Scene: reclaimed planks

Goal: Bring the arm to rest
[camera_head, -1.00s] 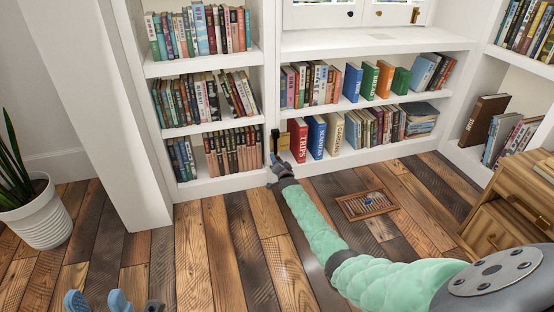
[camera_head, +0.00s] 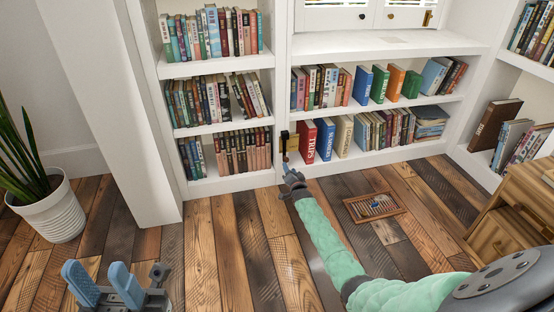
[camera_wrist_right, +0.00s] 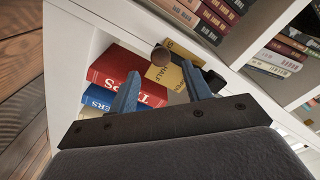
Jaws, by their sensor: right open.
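My right arm reaches across the head view, and its gripper (camera_head: 289,168) is just in front of the lower shelf, close to the white upright. In the right wrist view its two blue fingers (camera_wrist_right: 162,92) stand apart with nothing gripped between them.
A white bookcase (camera_head: 370,160) full of books stands ahead. A potted plant (camera_head: 55,212) is at the left beside a white pillar. A wooden frame with beads (camera_head: 372,207) lies on the plank floor. A wooden cabinet (camera_head: 500,225) stands at the right.

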